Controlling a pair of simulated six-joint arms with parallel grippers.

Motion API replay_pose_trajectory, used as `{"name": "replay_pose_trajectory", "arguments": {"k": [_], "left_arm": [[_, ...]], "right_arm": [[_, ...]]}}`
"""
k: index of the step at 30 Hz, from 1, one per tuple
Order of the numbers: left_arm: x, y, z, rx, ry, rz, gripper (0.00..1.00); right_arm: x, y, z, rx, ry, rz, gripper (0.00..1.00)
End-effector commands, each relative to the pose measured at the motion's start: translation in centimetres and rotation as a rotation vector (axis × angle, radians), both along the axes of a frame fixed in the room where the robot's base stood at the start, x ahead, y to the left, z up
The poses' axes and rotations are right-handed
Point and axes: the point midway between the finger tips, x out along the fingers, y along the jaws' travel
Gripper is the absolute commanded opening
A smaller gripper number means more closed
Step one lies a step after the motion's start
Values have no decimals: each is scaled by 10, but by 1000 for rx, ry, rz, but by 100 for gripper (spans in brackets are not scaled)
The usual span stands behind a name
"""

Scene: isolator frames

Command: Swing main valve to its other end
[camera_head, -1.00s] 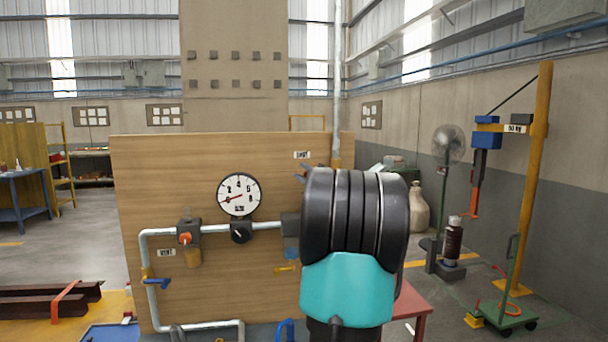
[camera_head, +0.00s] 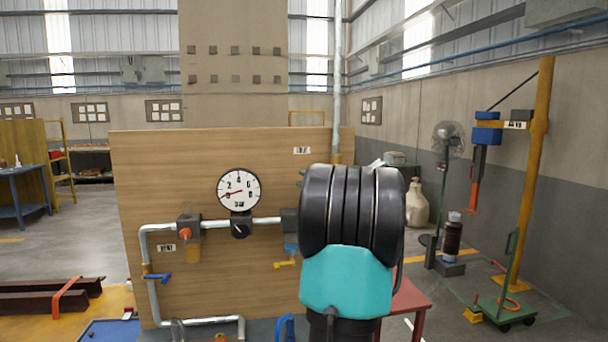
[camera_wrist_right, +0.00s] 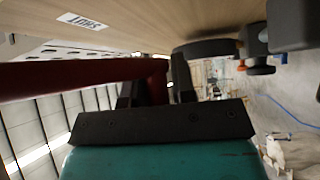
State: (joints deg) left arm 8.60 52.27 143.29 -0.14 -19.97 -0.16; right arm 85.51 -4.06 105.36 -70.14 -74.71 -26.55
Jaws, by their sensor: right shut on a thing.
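A dark red lever (camera_wrist_right: 75,73) runs across the right wrist view from the left to my right gripper (camera_wrist_right: 157,85). It looks like the main valve's handle. My right gripper is shut on it near its end. In the head view, my black and teal right arm hides the fingertips and most of the valve. A SHUT label (camera_wrist_right: 82,21) is on the wooden board, upside down in the right wrist view. In the head view that label (camera_head: 302,150) shows above and left of my arm. My left gripper is not in view.
The wooden board (camera_head: 215,155) carries a round gauge (camera_head: 239,190), grey pipework (camera_head: 155,290), a blue-handled vent valve (camera_head: 158,278) and a yellow fitting (camera_head: 285,264). A red table (camera_head: 408,297) stands behind my arm at the right.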

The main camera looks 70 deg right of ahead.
Motion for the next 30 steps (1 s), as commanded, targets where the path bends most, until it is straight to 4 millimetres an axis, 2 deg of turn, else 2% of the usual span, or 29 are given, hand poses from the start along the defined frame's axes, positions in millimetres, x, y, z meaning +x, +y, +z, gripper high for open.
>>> {"name": "replay_pose_trajectory", "arguments": {"k": [15, 30], "left_arm": [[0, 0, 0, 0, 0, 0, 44], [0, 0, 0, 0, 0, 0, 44]], "right_arm": [[-25, -13, -45, -213, 439, -5, 0], [-62, -31, -70, -424, 858, -7, 0]]}}
